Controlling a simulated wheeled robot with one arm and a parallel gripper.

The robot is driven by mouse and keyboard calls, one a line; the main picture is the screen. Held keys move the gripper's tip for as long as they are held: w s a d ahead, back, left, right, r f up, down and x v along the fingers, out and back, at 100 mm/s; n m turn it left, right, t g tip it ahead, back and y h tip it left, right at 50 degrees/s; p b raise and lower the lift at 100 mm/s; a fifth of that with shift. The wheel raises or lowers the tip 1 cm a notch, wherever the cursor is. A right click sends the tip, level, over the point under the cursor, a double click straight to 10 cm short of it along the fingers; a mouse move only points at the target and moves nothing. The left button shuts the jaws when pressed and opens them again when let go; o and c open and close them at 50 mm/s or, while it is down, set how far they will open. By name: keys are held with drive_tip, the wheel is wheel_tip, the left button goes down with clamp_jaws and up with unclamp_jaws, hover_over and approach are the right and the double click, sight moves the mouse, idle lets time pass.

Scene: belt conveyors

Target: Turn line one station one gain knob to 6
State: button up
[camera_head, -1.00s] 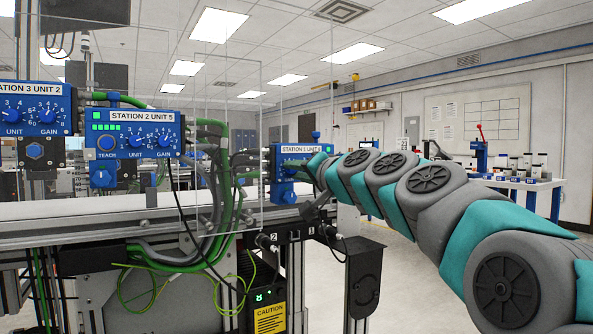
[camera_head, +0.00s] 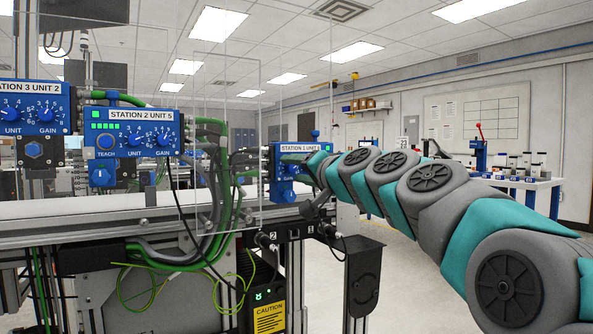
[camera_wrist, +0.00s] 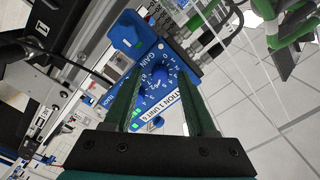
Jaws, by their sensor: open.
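The station 1 unit (camera_head: 290,160) is a blue box at the far end of the line in the head view, partly covered by my arm. In the wrist view its face is tilted, with the label STATION 1 UNIT 6 and the word GAIN. The blue gain knob (camera_wrist: 157,80) sits on a dial with white numbers. My gripper (camera_wrist: 159,76) is open, its two green fingers on either side of the knob. I cannot tell whether they touch it. The pointer's exact number is too small to read. In the head view the fingers are hidden.
The station 2 unit (camera_head: 132,132) and station 3 unit (camera_head: 34,107) stand further left along the conveyor (camera_head: 100,211). A clear panel (camera_head: 228,150) and green cables stand between stations 2 and 1. A blue lower knob (camera_wrist: 128,36) is close to the gain dial.

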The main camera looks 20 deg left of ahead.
drive_tip(key=b+v, duration=0.1)
drive_tip(key=v, duration=0.6)
drive_tip(key=shift+s+d, duration=0.2)
drive_tip(key=s+d+f+n+g+h, duration=0.15)
drive_tip(key=s+d+f, duration=0.3)
drive_tip(key=f, duration=0.55)
drive_tip(key=s+d+f+g+h, duration=0.3)
drive_tip(key=s+d+f, duration=0.15)
drive_tip(key=f, duration=0.55)
drive_tip(key=s+d+f+n+g+h, duration=0.1)
drive_tip(key=s+d+f+g+h, duration=0.3)
drive_tip(key=f, duration=0.6)
drive_tip(key=s+d+f+m+g+h, duration=0.1)
drive_tip(key=s+d+f+g+h, duration=0.1)
drive_tip(key=s+d+f, duration=0.7)
drive_tip(key=s+d+f+m+g+h, duration=0.1)
drive_tip(key=s+d+f+g+h, duration=0.2)
drive_tip(key=s+d+f, duration=0.6)
drive_tip(key=s+d, duration=0.1)
drive_tip(key=s, duration=0.6)
drive_tip(key=shift+s+d+f, duration=0.2)
drive_tip(key=shift+d, duration=0.1)
